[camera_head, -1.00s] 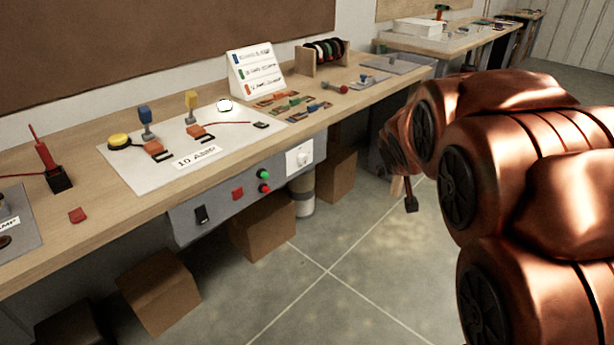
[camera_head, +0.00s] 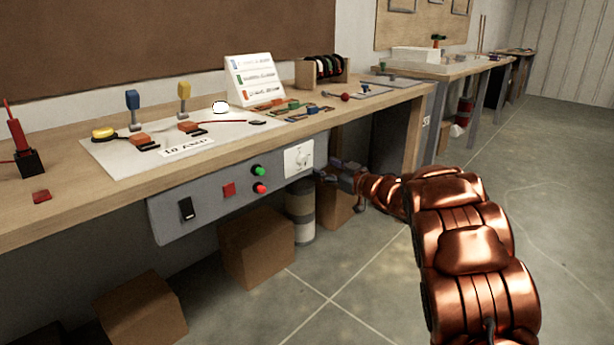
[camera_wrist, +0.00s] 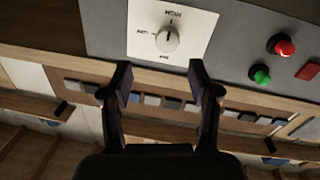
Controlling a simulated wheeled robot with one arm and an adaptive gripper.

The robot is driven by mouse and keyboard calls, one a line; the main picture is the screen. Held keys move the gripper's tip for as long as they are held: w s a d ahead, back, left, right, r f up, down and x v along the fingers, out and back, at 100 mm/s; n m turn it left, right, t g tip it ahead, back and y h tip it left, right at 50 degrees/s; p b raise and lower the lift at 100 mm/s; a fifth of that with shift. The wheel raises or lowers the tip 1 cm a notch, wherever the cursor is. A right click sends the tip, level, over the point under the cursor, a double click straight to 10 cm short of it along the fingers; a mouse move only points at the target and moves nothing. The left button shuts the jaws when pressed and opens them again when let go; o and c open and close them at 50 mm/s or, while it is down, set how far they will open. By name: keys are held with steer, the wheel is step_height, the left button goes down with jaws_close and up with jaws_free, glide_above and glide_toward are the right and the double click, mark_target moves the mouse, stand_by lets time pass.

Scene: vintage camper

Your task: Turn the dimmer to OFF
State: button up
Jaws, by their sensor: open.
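The dimmer is a round white knob (camera_head: 302,158) on a white square plate, at the right end of the grey panel under the bench. In the wrist view the dimmer knob (camera_wrist: 167,40) stands between and beyond my fingertips, and the view is upside down. A dark pointer mark on the knob points up in that view. Small labels sit above, left of and below the knob; they are too blurred to read surely. My gripper (camera_head: 327,169) is open and empty, just right of the plate, facing it. It also shows in the wrist view (camera_wrist: 160,80), apart from the knob.
The grey panel (camera_head: 210,205) also carries a green button (camera_head: 258,170), red button (camera_head: 261,188), red square (camera_head: 229,189) and black switch (camera_head: 187,209). The wooden bench (camera_head: 60,215) edge overhangs it. Cardboard boxes (camera_head: 255,245) and a canister (camera_head: 300,215) stand below.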

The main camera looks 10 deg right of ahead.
mark_target(305, 162)
steer(key=shift+y, duration=0.5)
steer(key=shift+a+f+b+x, duration=0.15)
steer(key=shift+b+x, duration=0.1)
steer(key=shift+x, duration=1.1)
steer(key=shift+a+f+b+x, duration=0.15)
steer(key=shift+b+x, duration=0.1)
steer(key=shift+x, duration=1.05)
steer(key=shift+d+f+b+x, duration=0.15)
steer(key=shift+b+x, duration=0.1)
steer(key=shift+x, duration=1.1)
steer(key=shift+s+a, duration=0.1)
steer(key=shift+s, duration=0.05)
steer(key=shift+c, duration=0.3)
steer(key=c, duration=1.1)
steer(key=shift+n, duration=0.4)
